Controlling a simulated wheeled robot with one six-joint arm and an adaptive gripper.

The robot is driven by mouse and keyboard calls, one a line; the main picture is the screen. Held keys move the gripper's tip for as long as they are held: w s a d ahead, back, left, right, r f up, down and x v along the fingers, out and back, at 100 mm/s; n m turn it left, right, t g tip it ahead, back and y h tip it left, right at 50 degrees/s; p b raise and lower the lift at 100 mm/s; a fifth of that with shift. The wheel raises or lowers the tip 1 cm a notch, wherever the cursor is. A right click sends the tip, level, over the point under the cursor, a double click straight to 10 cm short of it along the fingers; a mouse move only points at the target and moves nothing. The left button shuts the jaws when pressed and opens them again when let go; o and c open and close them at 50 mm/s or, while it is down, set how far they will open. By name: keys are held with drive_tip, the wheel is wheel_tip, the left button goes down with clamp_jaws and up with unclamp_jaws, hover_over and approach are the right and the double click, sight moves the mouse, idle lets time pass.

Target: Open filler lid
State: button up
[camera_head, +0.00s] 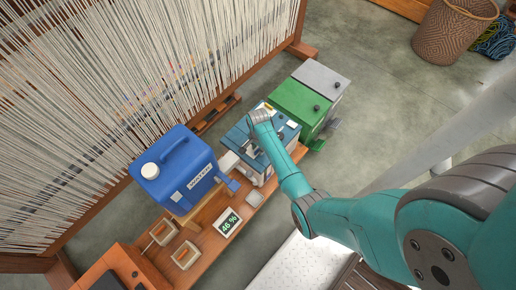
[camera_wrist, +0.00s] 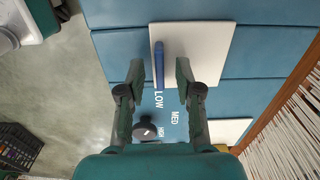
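A blue machine (camera_head: 273,149) stands on the bench under my arm. In the wrist view its blue top (camera_wrist: 240,95) fills most of the picture. A flat white plate (camera_wrist: 208,50) lies on that top, with an upright blue fin-like handle (camera_wrist: 159,60); it looks like the filler lid and lies flat. My gripper (camera_wrist: 160,70) is open, one fingertip on each side of the handle's lower end, with gaps on both sides. I cannot tell whether the fingertips are down at its height. My wrist hides part of the machine in the head view.
A dark knob (camera_wrist: 145,131) marked LOW, MED, HIGH sits just below the fingers. A second white plate (camera_wrist: 228,130) is at lower right. A green box (camera_head: 297,106) stands behind the machine, a blue jug (camera_head: 178,172) to its left. Loom threads (camera_head: 110,90) hang at left.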

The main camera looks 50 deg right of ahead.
drive_tip(key=shift+f, duration=0.4)
drive_tip(key=shift+c, duration=0.2)
clamp_jaws()
drive_tip(key=shift+w+r, duration=0.1)
